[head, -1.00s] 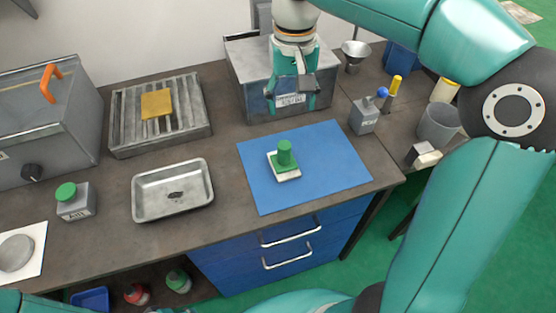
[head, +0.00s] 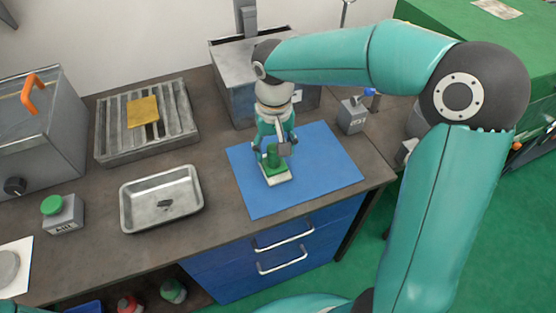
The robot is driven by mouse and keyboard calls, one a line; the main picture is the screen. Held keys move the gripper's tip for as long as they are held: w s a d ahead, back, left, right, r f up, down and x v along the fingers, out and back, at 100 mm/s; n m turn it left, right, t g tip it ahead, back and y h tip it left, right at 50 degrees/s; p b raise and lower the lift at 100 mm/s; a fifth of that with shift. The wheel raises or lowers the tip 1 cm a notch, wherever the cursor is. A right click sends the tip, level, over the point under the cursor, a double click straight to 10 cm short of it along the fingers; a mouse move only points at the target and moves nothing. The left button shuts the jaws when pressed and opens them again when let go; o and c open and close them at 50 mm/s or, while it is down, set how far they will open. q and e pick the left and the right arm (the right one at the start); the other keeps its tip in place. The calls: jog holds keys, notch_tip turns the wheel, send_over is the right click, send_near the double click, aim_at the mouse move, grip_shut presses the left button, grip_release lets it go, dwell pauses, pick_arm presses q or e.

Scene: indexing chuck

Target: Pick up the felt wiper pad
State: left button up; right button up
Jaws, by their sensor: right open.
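The felt wiper pad (head: 276,178) lies on the blue mat (head: 318,178), a pale square base with a green top layer and an upright green handle (head: 271,155). My right gripper (head: 272,152) points down over the mat, open, with its fingers around or just beside the handle. I cannot tell whether the fingers touch it. My left gripper is not in view.
A metal tray (head: 126,206) sits left of the mat.

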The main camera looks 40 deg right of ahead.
aim_at(274, 157)
jog(key=shift+f, duration=1.5)
grip_shut()
jog(key=shift+r, duration=0.1)
notch_tip(274, 157, up, 20)
jog(key=p, duration=0.1)
jog(key=c, duration=0.6)
grip_release()
jog(key=c, duration=0.5)
